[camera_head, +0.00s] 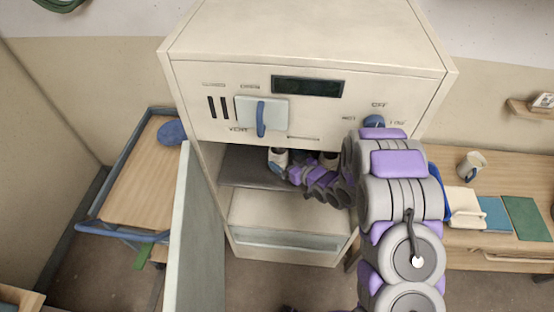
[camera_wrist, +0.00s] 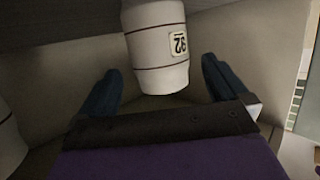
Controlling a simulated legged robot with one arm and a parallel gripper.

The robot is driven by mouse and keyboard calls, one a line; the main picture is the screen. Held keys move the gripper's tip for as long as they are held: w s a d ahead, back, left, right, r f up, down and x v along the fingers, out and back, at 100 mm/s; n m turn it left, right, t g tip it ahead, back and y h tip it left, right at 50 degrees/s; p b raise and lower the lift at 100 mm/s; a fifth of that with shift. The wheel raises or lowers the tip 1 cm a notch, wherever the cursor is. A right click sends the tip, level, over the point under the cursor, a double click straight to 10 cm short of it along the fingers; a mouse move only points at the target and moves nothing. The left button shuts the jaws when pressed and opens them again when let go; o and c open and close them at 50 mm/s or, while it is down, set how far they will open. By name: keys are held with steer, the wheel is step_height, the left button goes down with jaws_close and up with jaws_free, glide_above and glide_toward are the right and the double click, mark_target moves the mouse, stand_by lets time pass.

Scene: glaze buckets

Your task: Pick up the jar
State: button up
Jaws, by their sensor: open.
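A white jar (camera_wrist: 158,62) with dark bands and a label reading 92 is in the wrist view, in front of my gripper (camera_wrist: 158,95). My two blue fingers are spread apart, one on each side of the jar's lower part in the picture. I cannot tell whether they touch it. In the head view a small white jar (camera_head: 278,156) sits on the dark shelf inside the open cabinet (camera_head: 300,45), with my gripper (camera_head: 284,168) close to it. My arm hides part of the shelf.
The cabinet door (camera_head: 198,235) stands open at left. A cart (camera_head: 135,175) is beyond it. A mug (camera_head: 471,166) is on the right table.

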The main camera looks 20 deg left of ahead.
mark_target(274, 151)
steer(key=x, duration=0.2)
steer(key=shift+w+a+b, duration=0.15)
steer(key=shift+a+b, duration=0.2)
steer(key=shift+a, duration=0.05)
steer(key=shift+w+a+f, duration=0.2)
steer(key=shift+w+a, duration=0.25)
steer(key=shift+a, duration=0.05)
steer(key=shift+a+f, duration=0.1)
steer(key=shift+a, duration=0.2)
steer(key=shift+d, duration=0.1)
steer(key=c, duration=1.3)
steer(key=shift+o, duration=0.2)
